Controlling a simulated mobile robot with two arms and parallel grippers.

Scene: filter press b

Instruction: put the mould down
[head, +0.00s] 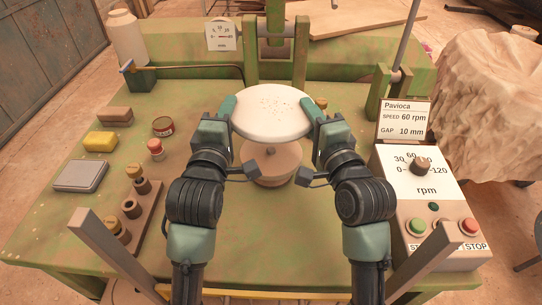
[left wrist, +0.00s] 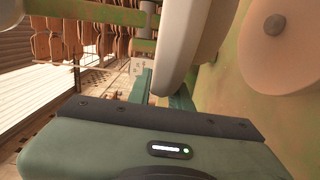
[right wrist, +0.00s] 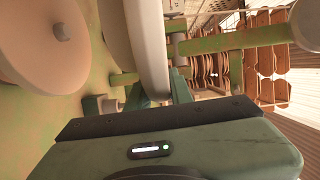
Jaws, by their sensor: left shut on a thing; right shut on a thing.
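The mould appears to be the thick white round disc (head: 272,112) with small specks on its top, in the middle of the head view. My left gripper (head: 231,108) is shut on its left edge and my right gripper (head: 311,108) on its right edge. The disc is held between them, roughly level, above the bench. A tan round block with a small central knob (head: 272,170) stands just in front of and below the disc. The disc also shows in the left wrist view (left wrist: 178,55) and the right wrist view (right wrist: 148,45), apart from the tan block.
The green bench (head: 110,215) carries a grey flat box (head: 81,176), a yellow sponge (head: 100,141), a wooden rack (head: 130,215) and small tins at left. A control box (head: 430,195) stands at right. Green press posts (head: 251,50) rise behind the disc.

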